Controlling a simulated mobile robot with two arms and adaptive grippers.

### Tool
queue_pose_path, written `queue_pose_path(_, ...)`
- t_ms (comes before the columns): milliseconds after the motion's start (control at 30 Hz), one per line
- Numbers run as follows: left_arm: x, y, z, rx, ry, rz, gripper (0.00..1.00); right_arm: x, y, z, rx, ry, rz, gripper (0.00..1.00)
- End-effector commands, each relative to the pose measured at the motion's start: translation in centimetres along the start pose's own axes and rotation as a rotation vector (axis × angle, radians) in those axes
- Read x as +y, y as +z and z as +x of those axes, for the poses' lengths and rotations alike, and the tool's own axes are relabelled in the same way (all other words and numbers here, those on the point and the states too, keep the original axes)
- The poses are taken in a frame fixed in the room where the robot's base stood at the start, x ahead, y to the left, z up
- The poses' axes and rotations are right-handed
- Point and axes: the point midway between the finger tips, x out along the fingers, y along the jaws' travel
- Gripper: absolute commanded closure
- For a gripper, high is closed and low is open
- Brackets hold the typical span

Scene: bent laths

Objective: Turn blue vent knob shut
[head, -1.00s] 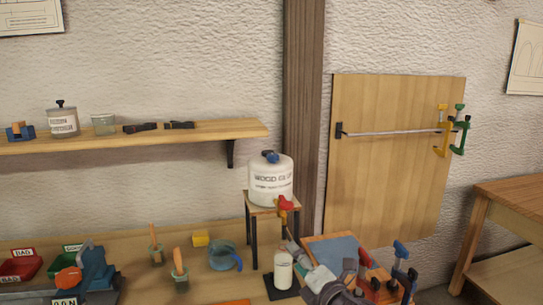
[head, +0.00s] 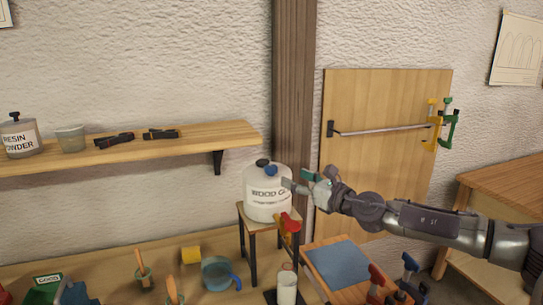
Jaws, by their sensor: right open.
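The white wood glue container (head: 266,205) stands on a small wooden stand. The blue vent knob (head: 271,170) sits on its top, beside a darker blue cap (head: 262,163). My right gripper (head: 295,179) reaches in from the right, its open fingers pointing left at about the height of the container's top. The fingers are just right of the knob in the picture; I cannot tell whether they touch the container. Nothing shows between them. My left gripper is not in view.
A red tap (head: 290,223) sticks out low on the container, above a white bottle (head: 287,289). A shelf (head: 190,139) with jars and black clamps is at the left.

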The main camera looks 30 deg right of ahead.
Motion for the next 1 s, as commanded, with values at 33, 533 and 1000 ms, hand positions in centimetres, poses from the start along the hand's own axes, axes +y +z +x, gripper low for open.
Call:
queue_pose_path(33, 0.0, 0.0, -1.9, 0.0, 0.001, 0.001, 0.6, 0.2, 1.1, 1.0, -0.004, 0.002, 0.008, 0.36)
queue_pose_path(533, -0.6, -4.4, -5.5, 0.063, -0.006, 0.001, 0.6, 0.2, 0.2, 9.1, -0.002, 0.002, 0.003, 0.36)
queue_pose_path(1000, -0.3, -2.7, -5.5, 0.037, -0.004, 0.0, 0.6, 0.2, 0.0, 9.7, 0.0, 0.002, 0.001, 0.49)
